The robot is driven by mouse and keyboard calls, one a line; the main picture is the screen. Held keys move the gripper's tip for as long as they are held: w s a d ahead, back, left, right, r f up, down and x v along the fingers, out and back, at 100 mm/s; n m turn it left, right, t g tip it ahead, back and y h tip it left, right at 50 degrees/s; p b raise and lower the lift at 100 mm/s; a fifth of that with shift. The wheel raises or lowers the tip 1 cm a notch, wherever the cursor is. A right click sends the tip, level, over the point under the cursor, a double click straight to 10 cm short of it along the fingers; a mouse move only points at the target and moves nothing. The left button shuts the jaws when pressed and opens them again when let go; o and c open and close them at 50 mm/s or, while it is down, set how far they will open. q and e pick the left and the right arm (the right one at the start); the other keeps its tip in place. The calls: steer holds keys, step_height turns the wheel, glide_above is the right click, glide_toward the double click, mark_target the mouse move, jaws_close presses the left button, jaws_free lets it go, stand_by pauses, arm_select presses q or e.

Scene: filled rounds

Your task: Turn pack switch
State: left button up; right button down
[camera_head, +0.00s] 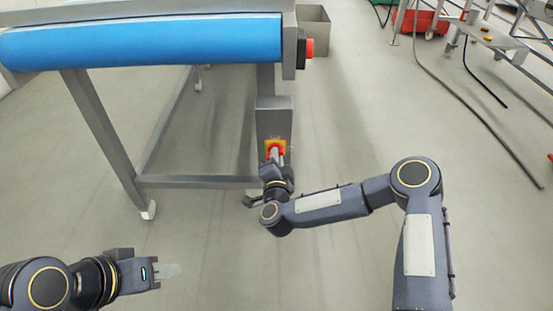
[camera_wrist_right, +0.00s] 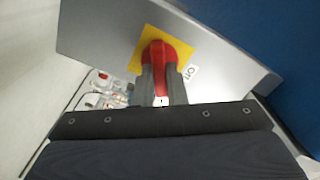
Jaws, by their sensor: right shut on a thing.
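The pack switch is a red rotary handle (camera_wrist_right: 158,55) on a yellow square plate (camera_wrist_right: 193,48), set on a grey metal box (camera_head: 274,116) at the conveyor leg. In the head view the yellow plate (camera_head: 268,147) shows above my right gripper (camera_head: 275,162). In the wrist view my right gripper (camera_wrist_right: 162,88) is shut on the red handle, one finger on each side. The handle's lower part is between the fingers and points down toward the gripper. My left gripper (camera_head: 168,271) hangs free over the floor at lower left, away from the switch; its finger gap cannot be made out.
A blue conveyor belt (camera_head: 140,42) on a steel frame stands at upper left, with a red button (camera_head: 309,47) at its end. A grey bin (camera_head: 313,27) stands behind. A red crate (camera_head: 420,22), a metal step frame and cables lie at upper right. The middle floor is clear.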

stand_by(0.3)
steer(key=c, duration=1.5)
jaws_free()
steer(key=shift+o, duration=0.2)
steer(key=shift+s, duration=0.1)
steer(key=s+p, duration=0.2)
steer(key=s, duration=0.5)
steer(key=shift+s, duration=0.35)
